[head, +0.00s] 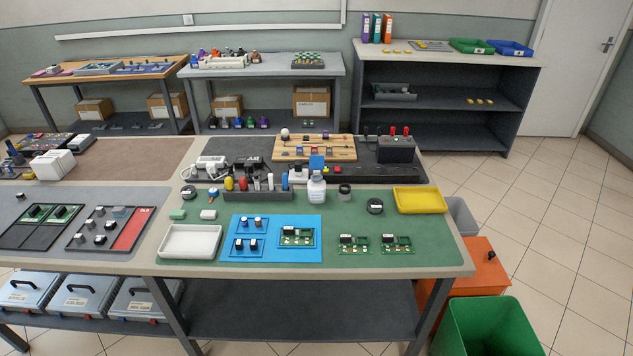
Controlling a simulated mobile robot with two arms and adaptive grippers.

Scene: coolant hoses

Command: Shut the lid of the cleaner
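No cleaner with an open lid can be picked out for certain. Neither of my grippers is in view.
The green mat also holds a white tray (163,244), a yellow tray (446,200), a blue mat (230,256) and green circuit boards (354,244). A green bin (490,325) and an orange cabinet (487,268) stand at the bench's right end. Tiled floor (560,220) lies clear at right.

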